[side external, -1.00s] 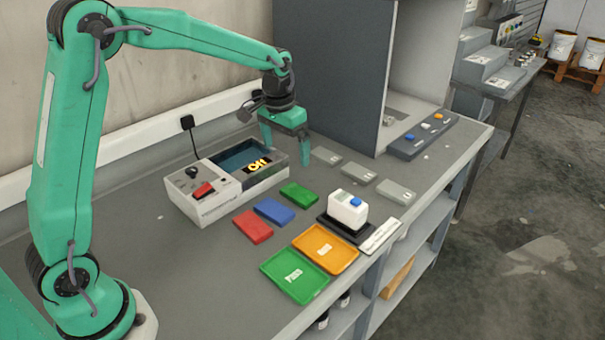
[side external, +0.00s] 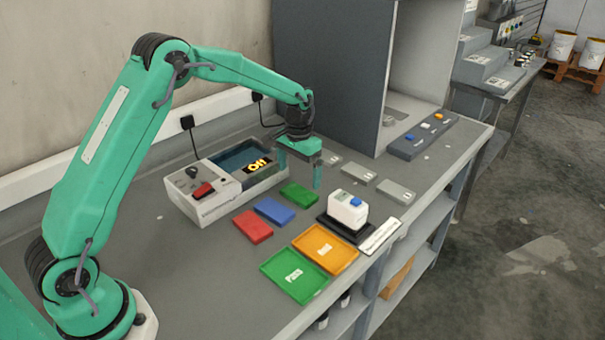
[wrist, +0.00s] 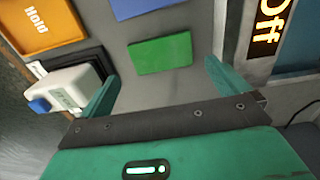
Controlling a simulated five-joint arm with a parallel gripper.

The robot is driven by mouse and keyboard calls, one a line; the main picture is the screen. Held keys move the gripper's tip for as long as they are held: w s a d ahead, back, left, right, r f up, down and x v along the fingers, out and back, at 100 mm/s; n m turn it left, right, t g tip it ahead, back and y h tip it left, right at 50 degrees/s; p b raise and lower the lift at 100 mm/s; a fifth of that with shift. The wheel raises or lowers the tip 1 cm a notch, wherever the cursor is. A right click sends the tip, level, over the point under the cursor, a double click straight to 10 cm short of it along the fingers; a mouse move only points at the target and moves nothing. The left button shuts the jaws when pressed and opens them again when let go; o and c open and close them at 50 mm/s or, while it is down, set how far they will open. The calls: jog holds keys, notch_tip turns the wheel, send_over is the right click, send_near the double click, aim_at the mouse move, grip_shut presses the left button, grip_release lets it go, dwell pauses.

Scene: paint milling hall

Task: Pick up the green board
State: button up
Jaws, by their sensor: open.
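The small green board (side external: 299,195) lies flat on the grey bench, beside the device with the lit display. It also shows in the wrist view (wrist: 160,54), ahead of my fingers and in line with the gap between them. My gripper (side external: 300,173) is open and empty, pointing down, apparently above and just behind the green board in the side view. In the wrist view both fingers of my gripper (wrist: 163,72) are spread wider than the board, with nothing between them.
A blue board (side external: 274,210) and a red board (side external: 253,226) lie near the green one. The device (side external: 215,206) displays "Off". An orange tray (side external: 325,250) and green tray (side external: 294,275) lie at the front edge.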

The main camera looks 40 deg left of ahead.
aim_at(299, 193)
jog(key=shift+w+f, duration=0.1)
jog(key=shift+f, duration=3.1)
jog(key=c, duration=0.7)
jog(key=shift+r, duration=0.1)
jog(key=shift+r, duration=4.95)
